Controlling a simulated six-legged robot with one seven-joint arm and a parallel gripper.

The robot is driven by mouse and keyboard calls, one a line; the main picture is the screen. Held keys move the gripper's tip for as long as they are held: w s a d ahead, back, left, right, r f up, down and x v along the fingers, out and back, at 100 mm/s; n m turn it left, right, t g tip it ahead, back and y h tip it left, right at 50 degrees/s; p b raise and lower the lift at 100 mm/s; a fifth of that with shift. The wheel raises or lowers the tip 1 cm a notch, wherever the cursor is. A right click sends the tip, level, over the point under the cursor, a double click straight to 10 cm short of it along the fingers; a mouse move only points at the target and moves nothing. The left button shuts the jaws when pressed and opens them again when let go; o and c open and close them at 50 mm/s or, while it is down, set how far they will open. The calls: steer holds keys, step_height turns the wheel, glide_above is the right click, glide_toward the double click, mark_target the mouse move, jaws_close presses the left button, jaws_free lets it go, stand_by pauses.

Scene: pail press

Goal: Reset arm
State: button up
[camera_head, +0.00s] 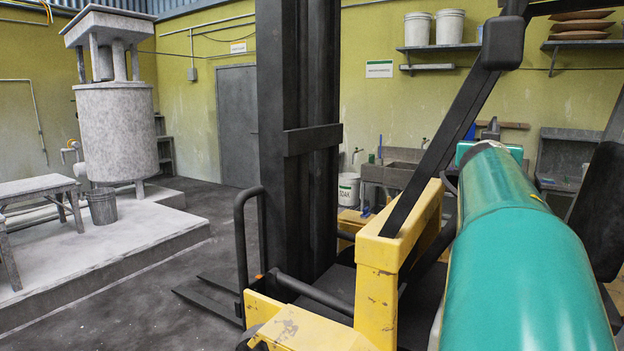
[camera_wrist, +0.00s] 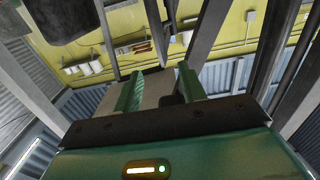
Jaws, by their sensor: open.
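My gripper (camera_wrist: 160,90) shows in the wrist view, with two green fingers standing apart from a dark bar. I see no held object between them. A pale grey panel shows behind the fingers, and I cannot tell what it is. In the head view a large teal cylindrical part, which looks like my arm, fills the lower right; my fingers are not seen there. A grey press-like machine (camera_head: 117,130) stands on a low platform (camera_head: 140,232) at the left. A grey pail (camera_head: 102,206) stands at its foot.
A yellow and black lift truck (camera_head: 376,290) with a tall black mast (camera_head: 298,120) stands close in front. A grey table (camera_head: 38,186) is at the left edge. A sink (camera_head: 400,168) and a white bucket (camera_head: 348,188) are along the back wall. Dark floor is clear before the grey door (camera_head: 237,125).

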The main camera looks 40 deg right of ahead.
steer(key=w+a+f+n+t+y, duration=0.1)
steer(key=w+a+f+n+y, duration=0.15)
steer(key=a+f, duration=0.5)
steer(key=w+a+f+n+y, duration=0.1)
steer(key=w+a+f+y, duration=0.25)
steer(key=a, duration=0.75)
steer(key=w+a+f+n+t+y, duration=0.1)
steer(key=w+a+f+n+y, duration=0.1)
steer(key=w+a+f, duration=0.5)
steer(key=s+a+f+n+g+y, duration=0.1)
steer(key=s+a+f+n+y, duration=0.1)
steer(key=a, duration=0.8)
steer(key=s+a+f+n+g+y, duration=0.1)
steer(key=s+a+f+n+y, duration=0.2)
steer(key=s+a+f, duration=0.3)
steer(key=s+a+f+n+g+y, duration=0.1)
steer(key=s+a+f+n+y, duration=0.2)
steer(key=a+f, duration=0.6)
steer(key=s+a, duration=0.1)
steer(key=a, duration=0.3)
steer(key=shift+a+y, duration=0.3)
steer(key=shift+r, duration=0.1)
steer(key=shift+c, duration=0.5)
steer(key=shift+d, duration=0.2)
